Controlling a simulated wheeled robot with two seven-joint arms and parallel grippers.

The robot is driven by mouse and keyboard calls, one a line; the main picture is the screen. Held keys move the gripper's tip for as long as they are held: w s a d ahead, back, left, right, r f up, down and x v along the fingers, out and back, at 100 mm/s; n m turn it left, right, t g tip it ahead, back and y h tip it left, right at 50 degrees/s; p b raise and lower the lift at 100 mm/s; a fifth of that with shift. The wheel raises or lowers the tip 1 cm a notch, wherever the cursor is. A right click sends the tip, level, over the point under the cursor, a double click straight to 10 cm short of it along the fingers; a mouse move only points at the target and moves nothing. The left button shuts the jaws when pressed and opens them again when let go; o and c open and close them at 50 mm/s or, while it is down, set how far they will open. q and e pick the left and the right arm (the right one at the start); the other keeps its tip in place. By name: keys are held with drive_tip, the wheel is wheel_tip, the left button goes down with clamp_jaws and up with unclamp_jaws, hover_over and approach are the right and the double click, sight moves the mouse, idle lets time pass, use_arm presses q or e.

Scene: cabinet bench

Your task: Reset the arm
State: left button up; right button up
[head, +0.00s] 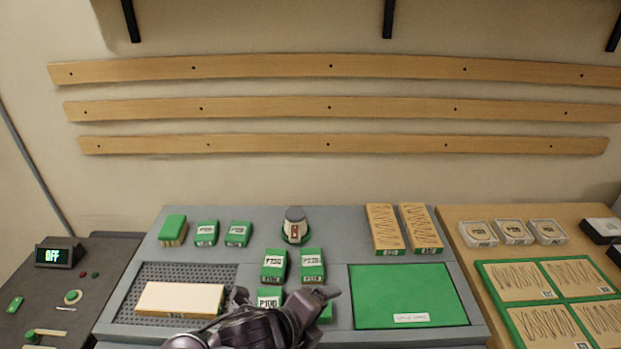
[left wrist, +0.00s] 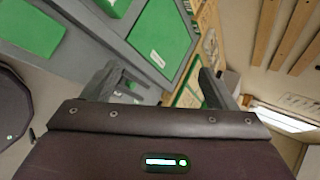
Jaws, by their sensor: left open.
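My left gripper (head: 325,300) is low in the middle of the head view, over the front of the grey bench. In the left wrist view its two fingers stand wide apart and the gripper (left wrist: 160,76) is empty. It covers part of the small green-and-white boxes (head: 271,296) at the bench front. The green mat (head: 405,292) lies to its right and also shows beyond the fingers in the left wrist view (left wrist: 163,35). A pale block (head: 180,298) lies on the perforated panel to its left. My right gripper is not in view.
Several green-and-white boxes (head: 274,265) and a round container (head: 295,226) stand on the bench. Two tan boxes (head: 384,228) lie behind the mat. A green-framed tray (head: 551,288) is at right. A display reading OFF (head: 52,256) is at left. The air above the bench is clear.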

use_arm(q)
drive_tip(key=s+a+f+n+g+y, duration=0.25)
drive_tip(key=s+a+n, duration=0.35)
drive_tip(key=a+n, duration=0.55)
drive_tip(key=s+a+f+n+g+y, duration=0.2)
drive_tip(key=s+a+f+n+y, duration=0.3)
drive_tip(key=a+n, duration=0.65)
drive_tip(key=s+d+f+n+g+h+b, duration=0.1)
drive_tip(key=s+f, duration=0.1)
drive_tip(key=f, duration=1.3)
drive_tip(key=s+d+f+n+b, duration=0.1)
drive_tip(key=f+b, duration=0.1)
drive_tip(key=f, duration=1.4)
drive_tip(key=s+a+f+g+b, duration=0.1)
drive_tip(key=s+a+f+b, duration=0.1)
drive_tip(key=s+f, duration=1.8)
drive_tip(key=shift+a+f, duration=0.65)
drive_tip(key=shift+f, duration=0.05)
drive_tip(key=shift+g, duration=0.25)
